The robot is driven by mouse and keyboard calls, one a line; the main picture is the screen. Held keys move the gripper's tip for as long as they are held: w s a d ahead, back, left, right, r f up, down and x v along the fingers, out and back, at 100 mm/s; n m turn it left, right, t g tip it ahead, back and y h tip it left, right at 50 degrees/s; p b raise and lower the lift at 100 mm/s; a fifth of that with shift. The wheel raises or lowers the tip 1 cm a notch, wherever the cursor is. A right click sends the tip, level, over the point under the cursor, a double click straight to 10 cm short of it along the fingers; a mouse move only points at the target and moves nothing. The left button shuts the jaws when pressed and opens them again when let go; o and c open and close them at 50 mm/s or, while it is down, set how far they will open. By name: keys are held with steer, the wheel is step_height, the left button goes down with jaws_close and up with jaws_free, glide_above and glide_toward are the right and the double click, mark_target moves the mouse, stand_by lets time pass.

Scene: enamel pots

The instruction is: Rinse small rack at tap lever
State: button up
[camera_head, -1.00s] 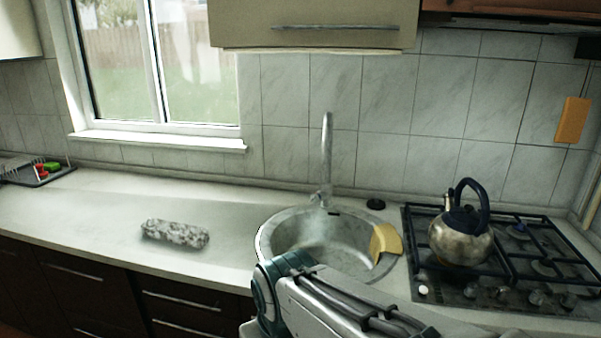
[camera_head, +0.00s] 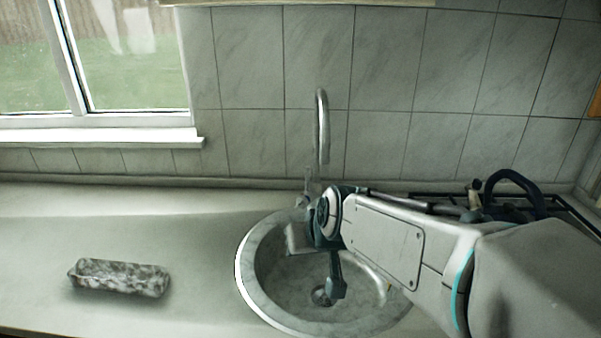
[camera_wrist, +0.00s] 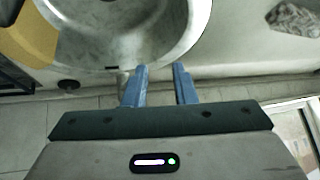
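The tap (camera_head: 322,125) rises behind the round sink (camera_head: 252,295), with its lever (camera_head: 307,186) low at the tap's base. My gripper (camera_wrist: 160,72) is over the back of the sink, close to the tap in the head view. Its two blue fingers stand apart in the wrist view with nothing clearly between them. I cannot tell whether a finger touches the lever. A grey mottled oblong object (camera_head: 119,278) lies on the counter left of the sink; it also shows in the wrist view (camera_wrist: 293,18). I cannot tell whether it is the small rack.
The dark kettle handle (camera_head: 515,185) and hob lie right, behind my arm. A yellow piece (camera_wrist: 30,35) sits on the sink rim, with a black round plug (camera_wrist: 68,85) close by. The tiled wall (camera_head: 245,60) stands behind the sink. The left counter is mostly clear.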

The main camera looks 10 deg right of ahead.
steer(key=w+a+r+m+t+h+b, duration=0.1)
steer(key=w+a+r+t+b, duration=0.2)
steer(key=w, duration=0.8)
steer(key=w+a+m+t+h+b, duration=0.15)
steer(key=w+t, duration=0.35)
steer(key=w, duration=0.5)
steer(key=m+g+h+b, duration=0.2)
steer(key=m+h+b, duration=0.5)
steer(key=h, duration=0.5)
glide_above(307, 193)
steer(key=shift+m, duration=0.25)
steer(key=f, duration=0.8)
steer(key=shift+w+d+f+p, duration=0.1)
steer(key=shift+w+f+p, duration=0.2)
steer(key=shift+p, duration=0.1)
jaws_close()
